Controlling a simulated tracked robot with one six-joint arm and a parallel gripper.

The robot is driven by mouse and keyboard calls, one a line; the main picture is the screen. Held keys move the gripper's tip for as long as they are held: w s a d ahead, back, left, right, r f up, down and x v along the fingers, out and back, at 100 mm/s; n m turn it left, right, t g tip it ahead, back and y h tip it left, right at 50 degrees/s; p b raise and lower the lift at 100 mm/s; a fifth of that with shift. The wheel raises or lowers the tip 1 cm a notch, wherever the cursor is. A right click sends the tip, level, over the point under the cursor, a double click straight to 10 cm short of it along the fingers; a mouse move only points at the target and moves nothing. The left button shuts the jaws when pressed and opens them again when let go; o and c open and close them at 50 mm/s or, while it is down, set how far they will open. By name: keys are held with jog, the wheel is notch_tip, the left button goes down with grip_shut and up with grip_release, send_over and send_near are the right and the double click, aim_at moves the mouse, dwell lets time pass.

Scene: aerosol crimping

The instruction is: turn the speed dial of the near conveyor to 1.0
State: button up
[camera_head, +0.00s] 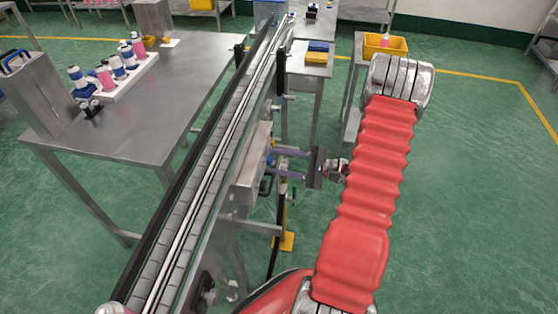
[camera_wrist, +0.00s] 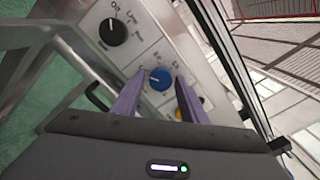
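The near conveyor's control box (camera_head: 254,165) is a grey metal panel on the conveyor's side. In the wrist view, its panel carries a black knob (camera_wrist: 113,32), a blue knob (camera_wrist: 160,78) and a partly hidden yellow knob (camera_wrist: 180,112). The small labels are too blurred to read, so I cannot tell a dial value. My gripper (camera_head: 276,163) points left at the box. In the wrist view its two purple fingers (camera_wrist: 161,73) are apart, with the blue knob showing between their tips. I cannot tell whether they touch it.
The near conveyor (camera_head: 205,170) runs diagonally from bottom left to the top centre. A steel table (camera_head: 165,95) at left holds a white rack (camera_head: 120,82) of bottles. A yellow bin (camera_head: 385,46) stands on a table behind my arm. The green floor at right is clear.

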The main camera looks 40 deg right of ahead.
jog(key=shift+o, duration=0.7)
jog(key=shift+s+d, duration=0.15)
jog(key=v, duration=1.3)
jog(key=shift+s+d, duration=0.15)
jog(key=shift+s, duration=0.05)
jog(key=shift+f, duration=0.1)
